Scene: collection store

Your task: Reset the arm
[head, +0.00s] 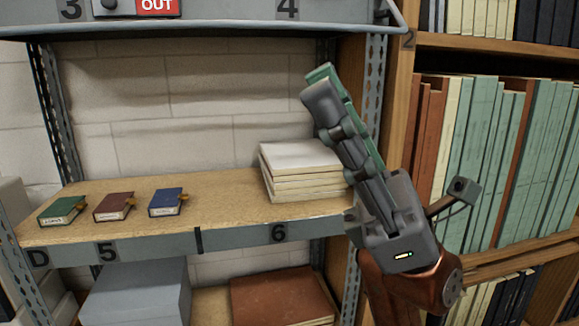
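My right gripper (323,84) reaches up from the lower right, in front of the shelf's right upright. It is seen side-on, fingers pointing up and left. A green strip shows along the fingers' far edge; I cannot tell whether it is part of the gripper or something behind or in it. The gap between the fingers is hidden, so open or shut does not show. My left gripper is not in view.
On the wooden shelf (225,205) lie a green book (62,210), a dark red book (114,207), a blue book (167,202) and a pale stack (300,172). A bookcase (402,110) stands close on the right. A grey box (137,293) and brown box (282,296) sit below.

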